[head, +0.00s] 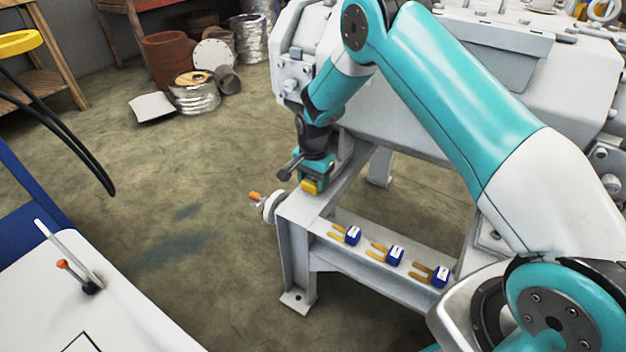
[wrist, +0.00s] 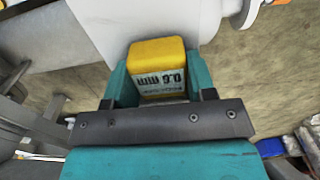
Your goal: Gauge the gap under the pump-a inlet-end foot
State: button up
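My gripper (head: 311,184) is over the near end of the pale steel frame (head: 297,207). In the wrist view its teal fingers (wrist: 157,80) are shut on a yellow block (wrist: 157,52) with a white label that seems to read 0.6 mm upside down. The block also shows as a small yellow patch in the head view (head: 310,187). The pale grey pump (head: 400,110) sits on the frame behind my arm. I cannot make out its inlet-end foot or any gap under it, nor whether the block touches the frame.
A round fitting with an orange handle (head: 270,207) sticks out left of the frame. A white-topped table (head: 110,310) is at lower left. Floor between is clear.

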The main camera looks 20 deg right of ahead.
aim_at(313, 179)
jog(key=o, duration=0.5)
jog(key=shift+r, duration=0.1)
notch_tip(313, 179, up, 17)
jog(key=p, duration=0.4)
jog(key=s+a+r+n+y, duration=0.1)
jog(key=s+a+r+n, duration=0.25)
jog(key=s+r, duration=0.25)
jog(key=s+a+r+n+y, duration=0.1)
jog(key=s+a+r+n, duration=0.1)
jog(key=s+r+n, duration=0.3)
jog(key=s+a+r+n+y+p, duration=0.15)
jog(key=s+r+n, duration=0.3)
jog(key=s, duration=0.75)
jog(key=s+a+r+n+y, duration=0.15)
jog(key=s+r+n, duration=0.3)
jog(key=s, duration=0.75)
notch_tip(313, 179, up, 24)
jog(key=p, duration=2.4)
jog(key=shift+w+a+f+h, duration=0.2)
jog(key=shift+w+a+h, duration=0.05)
jog(key=shift+w+h, duration=0.2)
